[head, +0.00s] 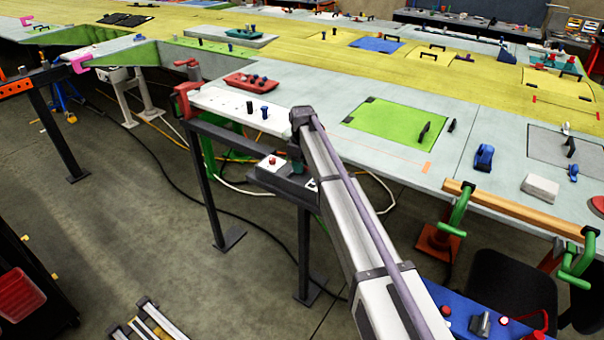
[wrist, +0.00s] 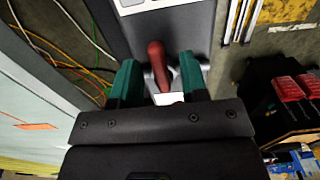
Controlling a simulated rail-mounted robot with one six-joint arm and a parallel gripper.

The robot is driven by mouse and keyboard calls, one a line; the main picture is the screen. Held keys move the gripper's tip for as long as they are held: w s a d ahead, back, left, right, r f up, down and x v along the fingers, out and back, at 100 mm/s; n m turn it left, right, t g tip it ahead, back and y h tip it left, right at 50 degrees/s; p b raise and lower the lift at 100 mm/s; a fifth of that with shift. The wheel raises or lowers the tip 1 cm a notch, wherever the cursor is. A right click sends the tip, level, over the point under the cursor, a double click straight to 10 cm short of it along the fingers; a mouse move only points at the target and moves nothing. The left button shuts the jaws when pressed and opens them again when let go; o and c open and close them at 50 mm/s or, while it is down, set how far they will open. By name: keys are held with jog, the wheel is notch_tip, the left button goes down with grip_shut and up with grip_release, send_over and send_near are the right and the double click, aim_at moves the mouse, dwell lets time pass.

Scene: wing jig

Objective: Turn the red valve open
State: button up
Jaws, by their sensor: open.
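In the wrist view a red valve handle (wrist: 157,65) stands between the two green fingers of my gripper (wrist: 157,82). The handle is a long lever, pointing roughly along the fingers. Pale metal of the valve body shows beside and below it. In the head view my arm reaches down at the table's front edge and hides the valve and most of my gripper.
In the head view a grey box with a red button (head: 271,161) sits below the table edge, left of my arm. The wing panel with a green patch (head: 400,128) lies behind. In the wrist view cables (wrist: 65,50) run along the floor at left, and red bins (wrist: 290,92) stand at right.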

jog(key=shift+r, duration=0.1)
grip_shut()
